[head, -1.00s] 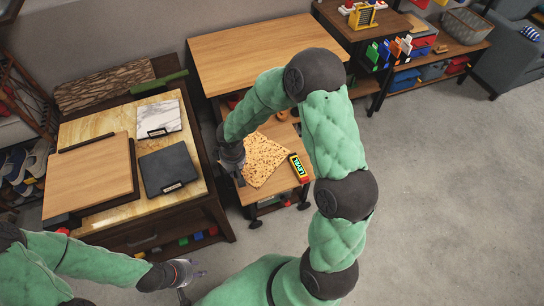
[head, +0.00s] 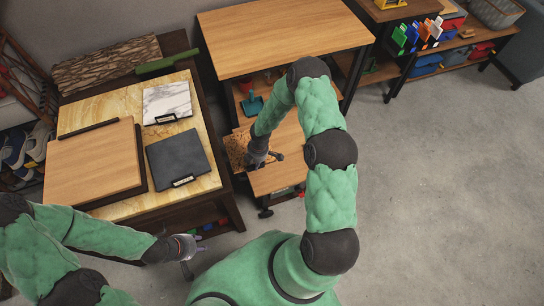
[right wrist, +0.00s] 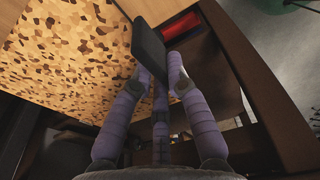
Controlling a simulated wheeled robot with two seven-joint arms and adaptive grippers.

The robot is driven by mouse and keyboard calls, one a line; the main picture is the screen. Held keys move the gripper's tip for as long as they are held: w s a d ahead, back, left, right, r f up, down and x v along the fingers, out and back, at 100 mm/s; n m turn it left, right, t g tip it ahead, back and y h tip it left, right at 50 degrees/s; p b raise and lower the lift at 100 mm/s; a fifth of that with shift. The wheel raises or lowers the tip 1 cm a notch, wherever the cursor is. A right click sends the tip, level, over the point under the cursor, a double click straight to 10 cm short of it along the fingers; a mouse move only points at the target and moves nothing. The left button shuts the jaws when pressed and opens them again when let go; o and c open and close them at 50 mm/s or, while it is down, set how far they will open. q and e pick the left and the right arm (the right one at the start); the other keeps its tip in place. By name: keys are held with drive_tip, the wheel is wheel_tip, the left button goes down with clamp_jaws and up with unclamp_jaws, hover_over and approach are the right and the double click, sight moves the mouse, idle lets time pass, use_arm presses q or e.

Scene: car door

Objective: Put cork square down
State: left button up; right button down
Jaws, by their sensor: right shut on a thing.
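The cork square (head: 235,148), a tan speckled board, is at the left end of the low wooden shelf, partly hidden by my right arm. In the right wrist view the cork square (right wrist: 70,60) fills the upper left. My right gripper (head: 262,158) is at its right side. In the right wrist view its purple fingers (right wrist: 160,75) are shut on the dark handle (right wrist: 149,48) at the cork square's edge. Whether the square rests on the shelf or hangs just above it, I cannot tell. My left gripper (head: 188,257) is open and empty, low in front of the left table.
The left table (head: 110,105) bears a wood board (head: 95,165), a marble square (head: 167,101) and a dark slate square (head: 178,158). The low wooden shelf (head: 277,178) has bare room at its front. A higher wooden table (head: 285,38) stands behind it.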

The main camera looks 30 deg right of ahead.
drive_tip(key=d, duration=0.1)
drive_tip(key=w+d+f, duration=0.1)
drive_tip(key=d+f, duration=0.1)
drive_tip(key=shift+w+d+b, duration=0.2)
drive_tip(key=shift+d+b, duration=0.15)
drive_tip(key=shift+d, duration=0.05)
drive_tip(key=d+f, duration=0.1)
drive_tip(key=f, duration=0.1)
drive_tip(key=w+d+f+b, duration=0.1)
drive_tip(key=d, duration=0.1)
drive_tip(key=d+f+b, duration=0.1)
drive_tip(key=d+f, duration=0.1)
drive_tip(key=shift+w+f, duration=0.35)
drive_tip(key=shift+d+f+b, duration=0.2)
drive_tip(key=shift+f+b, duration=1)
drive_tip(key=shift+f, duration=0.45)
drive_tip(key=shift+w+f, duration=0.1)
drive_tip(key=shift+f, duration=0.1)
drive_tip(key=c, duration=1.2)
unclamp_jaws()
drive_tip(key=shift+r, duration=0.1)
